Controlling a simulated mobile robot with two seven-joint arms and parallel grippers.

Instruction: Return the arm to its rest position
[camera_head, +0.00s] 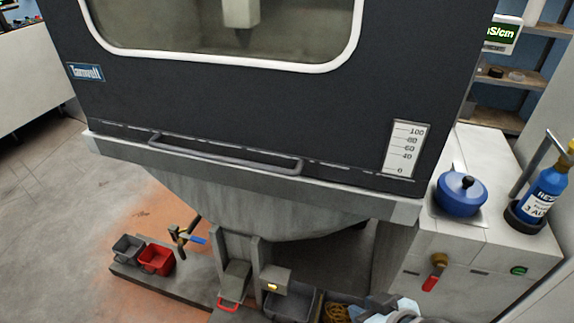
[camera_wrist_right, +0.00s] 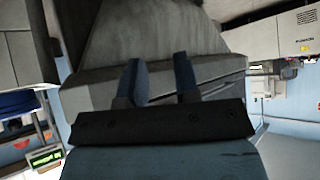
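My right gripper (camera_head: 393,308) shows only in part at the bottom edge of the head view, in front of the machine and below the white side cabinet. In the right wrist view the two fingers of this gripper (camera_wrist_right: 158,68) stand apart with nothing between them, so it is open and empty. Beyond the fingers is the grey funnel-shaped underside of a machine (camera_wrist_right: 150,30). My left gripper is in neither view.
A large dark machine (camera_head: 240,115) with a window and front handle (camera_head: 225,157) fills the middle. A blue pot (camera_head: 460,196) and blue bottle (camera_head: 543,192) stand on the right cabinet (camera_head: 480,255). Red (camera_head: 156,259) and grey bins (camera_head: 127,248) sit lower left. Open floor lies left.

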